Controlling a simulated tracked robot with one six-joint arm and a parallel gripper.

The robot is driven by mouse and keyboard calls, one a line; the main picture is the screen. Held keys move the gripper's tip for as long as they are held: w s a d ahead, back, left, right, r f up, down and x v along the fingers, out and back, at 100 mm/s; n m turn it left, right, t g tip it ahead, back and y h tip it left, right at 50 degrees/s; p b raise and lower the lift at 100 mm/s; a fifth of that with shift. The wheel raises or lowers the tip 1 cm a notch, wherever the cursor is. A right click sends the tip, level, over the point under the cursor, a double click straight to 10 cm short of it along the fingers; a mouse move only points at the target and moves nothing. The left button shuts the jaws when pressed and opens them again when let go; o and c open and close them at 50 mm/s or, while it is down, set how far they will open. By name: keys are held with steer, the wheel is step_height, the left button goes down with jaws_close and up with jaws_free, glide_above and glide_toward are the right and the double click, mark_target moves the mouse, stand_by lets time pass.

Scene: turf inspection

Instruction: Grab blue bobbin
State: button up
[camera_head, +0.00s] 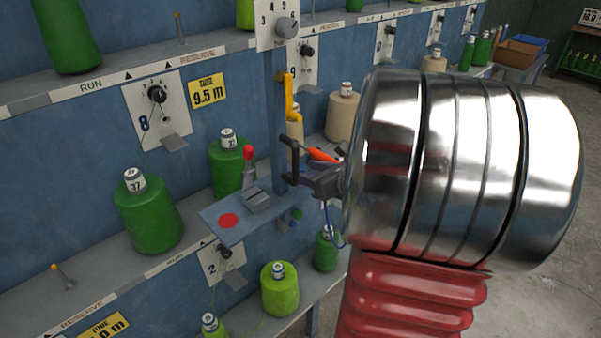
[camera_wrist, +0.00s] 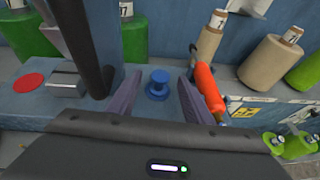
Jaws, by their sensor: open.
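The blue bobbin (camera_wrist: 157,84) is a small flanged spool in the wrist view. It stands upright on a blue-grey shelf plate (camera_wrist: 25,103). My gripper (camera_wrist: 158,78) is open, with one finger on each side of the bobbin and a visible gap on both sides. The fingers hold nothing. In the head view my gripper (camera_head: 308,180) is a dark shape at the right end of the plate (camera_head: 225,213), partly hidden by my arm. I cannot make out the bobbin between the fingers there.
An orange-handled tool (camera_wrist: 208,90) is close beside my right finger. A grey block (camera_wrist: 66,84) and a red disc (camera_wrist: 29,82) are on the plate. Green spools (camera_head: 150,215) and beige cones (camera_wrist: 271,62) stand behind.

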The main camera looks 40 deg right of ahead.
steer(key=shift+w+f, duration=0.3)
steer(key=shift+w, duration=0.35)
steer(key=shift+c, duration=0.4)
steer(key=c, duration=1)
